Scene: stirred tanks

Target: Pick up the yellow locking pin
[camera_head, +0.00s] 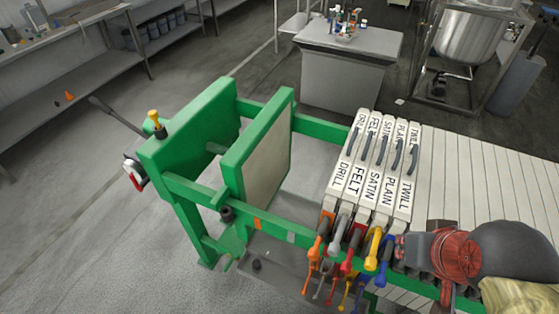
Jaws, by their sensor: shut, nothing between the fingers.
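The yellow locking pin (154,119) stands upright at the top left corner of the green press frame (187,135). It has a rounded yellow head and a dark collar below it that meets the frame. Its lower part is hidden. My gripper is not in view, so I cannot see where it is relative to the pin.
A grey lever (108,112) and a red-and-white ring-shaped item (134,174) are close to the pin. Labelled white plates (372,170) and coloured valve handles (345,255) are right of centre. A dark, red-sided object (490,250) lies lower right. Floor at left is clear.

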